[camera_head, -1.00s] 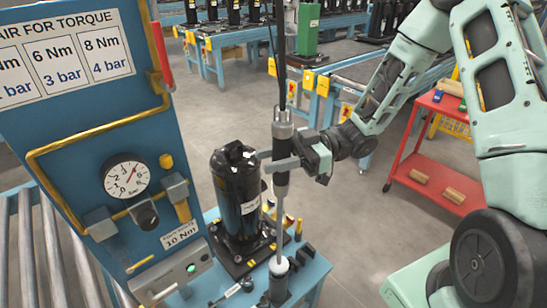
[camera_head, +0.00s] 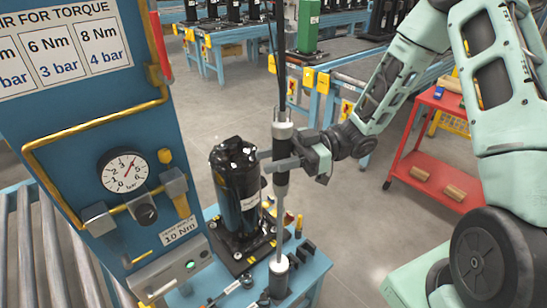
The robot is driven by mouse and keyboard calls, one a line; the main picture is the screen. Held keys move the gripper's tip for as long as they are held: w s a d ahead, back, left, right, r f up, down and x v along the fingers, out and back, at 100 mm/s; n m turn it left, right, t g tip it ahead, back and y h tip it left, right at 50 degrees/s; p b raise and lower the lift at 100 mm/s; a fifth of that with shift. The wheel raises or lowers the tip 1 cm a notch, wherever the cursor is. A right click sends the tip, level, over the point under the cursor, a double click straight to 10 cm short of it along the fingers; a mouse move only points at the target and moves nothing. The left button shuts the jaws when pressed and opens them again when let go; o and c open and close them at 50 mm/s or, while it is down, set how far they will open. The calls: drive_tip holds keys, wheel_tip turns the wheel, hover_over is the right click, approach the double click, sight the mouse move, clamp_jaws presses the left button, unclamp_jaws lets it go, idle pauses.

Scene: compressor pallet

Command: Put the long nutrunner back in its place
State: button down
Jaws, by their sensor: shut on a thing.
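The long nutrunner (camera_head: 282,180) stands upright, with a grey metal head, a black grip and a long thin shaft; a dark hose runs up from its top. My gripper (camera_head: 283,164) is shut on its black grip from the right. The shaft's lower end reaches the pale top of a short black cylindrical holder (camera_head: 279,283) on the blue bench. I cannot tell how deep the tip sits in it.
A black compressor (camera_head: 237,190) stands on its base close left of the nutrunner. A blue panel (camera_head: 80,115) with a pressure gauge (camera_head: 123,172) and yellow pipes fills the left. A red cart (camera_head: 440,150) stands right. Small dark parts lie on the blue bench (camera_head: 318,268).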

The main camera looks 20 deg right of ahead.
drive_tip(key=shift+f+b, duration=0.9)
drive_tip(key=shift+f, duration=0.3)
idle(0.4)
drive_tip(key=c, duration=0.9)
unclamp_jaws()
drive_tip(key=shift+f, duration=0.1)
drive_tip(key=d+b, duration=0.4)
drive_tip(key=d, duration=1.3)
drive_tip(key=shift+s+d+b, duration=0.2)
drive_tip(key=shift+s+b, duration=0.05)
drive_tip(key=shift+b, duration=0.05)
